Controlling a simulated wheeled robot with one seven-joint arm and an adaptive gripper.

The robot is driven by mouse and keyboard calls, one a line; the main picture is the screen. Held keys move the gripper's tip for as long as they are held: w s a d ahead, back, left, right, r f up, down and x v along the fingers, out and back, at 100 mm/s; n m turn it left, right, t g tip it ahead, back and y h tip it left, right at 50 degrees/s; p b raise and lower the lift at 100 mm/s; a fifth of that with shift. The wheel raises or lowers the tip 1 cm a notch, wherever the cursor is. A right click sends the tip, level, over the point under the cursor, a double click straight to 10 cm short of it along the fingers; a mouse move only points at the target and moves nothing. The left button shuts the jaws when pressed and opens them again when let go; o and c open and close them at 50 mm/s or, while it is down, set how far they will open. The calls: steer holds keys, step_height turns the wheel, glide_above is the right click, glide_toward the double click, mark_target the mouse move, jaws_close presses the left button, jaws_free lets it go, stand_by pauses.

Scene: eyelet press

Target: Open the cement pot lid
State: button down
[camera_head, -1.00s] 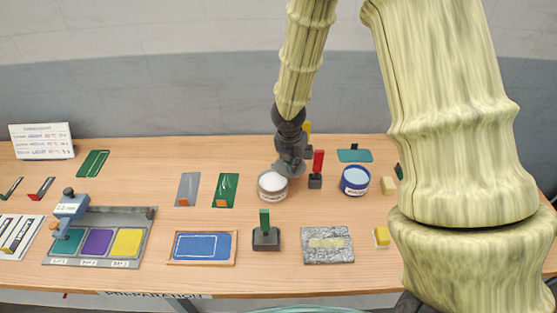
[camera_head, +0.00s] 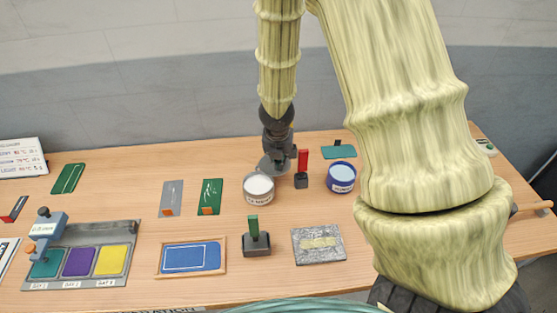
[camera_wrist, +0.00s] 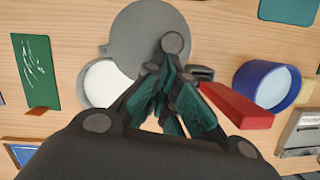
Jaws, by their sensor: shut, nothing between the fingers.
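The cement pot (camera_head: 258,188) stands on the table with its white contents showing in the head view. In the wrist view the pot (camera_wrist: 91,92) shows part of its white inside. The grey round lid (camera_wrist: 135,32) lies off to one side of the mouth, overlapping only its edge. In the head view the lid (camera_head: 266,163) shows behind the pot. My gripper (camera_head: 278,160) is over the lid, behind and right of the pot. In the wrist view its green-padded fingers (camera_wrist: 168,85) are together and empty. Whether they touch the lid is unclear.
A red-handled tool (camera_head: 302,167) stands just right of my gripper, and a blue pot (camera_head: 341,177) is beyond it. A green-handled block (camera_head: 255,238), a blue framed pad (camera_head: 191,258) and a grey slab (camera_head: 318,244) lie in front. Green and grey cards lie left.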

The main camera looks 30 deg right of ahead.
mark_target(271, 170)
steer(key=shift+a, duration=0.2)
steer(key=shift+w+a, duration=0.25)
steer(key=shift+a, duration=0.3)
steer(key=shift+s+a, duration=0.1)
steer(key=shift+s, duration=0.05)
steer(key=shift+s+a+r, duration=0.25)
steer(key=shift+s+a, duration=0.85)
steer(key=shift+a, duration=0.15)
steer(key=shift+s+a+r, duration=0.1)
steer(key=shift+s+r, duration=0.1)
steer(key=p+v, duration=0.1)
steer(key=v, duration=0.8)
steer(key=shift+r+p, duration=0.3)
steer(key=shift+a, duration=0.1)
